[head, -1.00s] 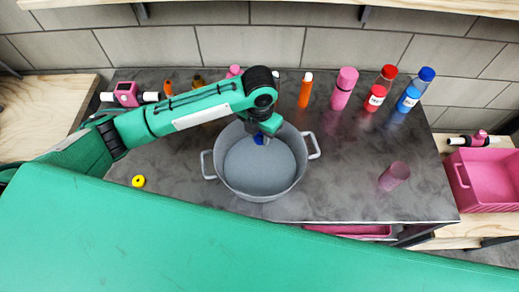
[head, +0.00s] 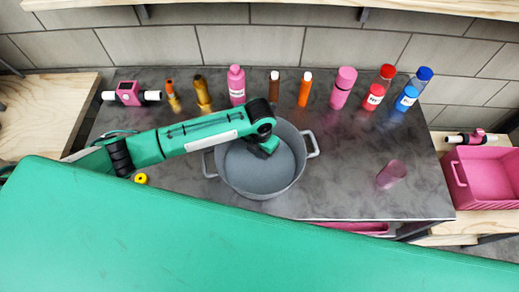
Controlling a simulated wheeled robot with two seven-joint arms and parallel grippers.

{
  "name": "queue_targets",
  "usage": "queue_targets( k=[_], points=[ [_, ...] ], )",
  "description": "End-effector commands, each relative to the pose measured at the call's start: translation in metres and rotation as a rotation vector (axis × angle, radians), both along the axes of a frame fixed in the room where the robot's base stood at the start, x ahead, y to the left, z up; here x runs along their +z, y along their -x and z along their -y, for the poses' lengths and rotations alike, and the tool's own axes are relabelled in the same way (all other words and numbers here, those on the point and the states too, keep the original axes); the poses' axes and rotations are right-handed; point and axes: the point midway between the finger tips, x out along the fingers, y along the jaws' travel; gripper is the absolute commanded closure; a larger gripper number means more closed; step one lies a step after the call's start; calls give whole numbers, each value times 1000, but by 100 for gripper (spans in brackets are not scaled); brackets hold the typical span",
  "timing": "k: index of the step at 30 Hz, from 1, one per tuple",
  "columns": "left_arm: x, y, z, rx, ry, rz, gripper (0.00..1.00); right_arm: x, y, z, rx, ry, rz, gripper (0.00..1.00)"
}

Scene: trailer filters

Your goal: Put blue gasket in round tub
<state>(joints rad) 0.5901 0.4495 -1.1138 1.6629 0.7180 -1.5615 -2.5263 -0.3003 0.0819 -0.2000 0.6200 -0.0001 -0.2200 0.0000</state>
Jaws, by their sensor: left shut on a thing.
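The round tub (head: 302,172) is a grey pot with two side handles, standing on the dark worktop. My left arm reaches in from the left, and my left gripper (head: 264,152) is over the tub's opening, pointing down into it. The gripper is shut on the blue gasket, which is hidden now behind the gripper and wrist. A bit of blue showed at the fingertips in the earlier view. The fingertips themselves are mostly hidden. My right gripper is not in view.
Along the back wall stand several bottles, including a pink one (head: 237,86), a red one (head: 374,97) and a blue one (head: 407,98). A yellow ring (head: 141,179) lies left of the tub. A pink cup (head: 391,174) stands right, a pink crate (head: 459,183) beyond it.

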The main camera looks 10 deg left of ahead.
Motion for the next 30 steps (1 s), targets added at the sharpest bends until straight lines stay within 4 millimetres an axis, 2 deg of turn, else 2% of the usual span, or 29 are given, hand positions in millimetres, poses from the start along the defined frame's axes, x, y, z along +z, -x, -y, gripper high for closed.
queue_targets(
  k=[2,3,6,14,18,23,30],
  points=[
    [-3,0,0,0,0,0,87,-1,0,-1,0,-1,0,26],
    [-3,0,0,0,0,0,64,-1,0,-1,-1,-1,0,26],
    [-2,0,0,0,0,0,44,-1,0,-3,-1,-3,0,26],
    [-2,0,0,1,0,0,44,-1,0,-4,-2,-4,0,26],
    [5,-1,0,0,-1,1,44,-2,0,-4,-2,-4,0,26],
    [32,-2,0,-1,1,6,44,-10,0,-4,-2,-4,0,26],
    [84,-2,0,-1,1,5,44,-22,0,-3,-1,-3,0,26]
  ],
)
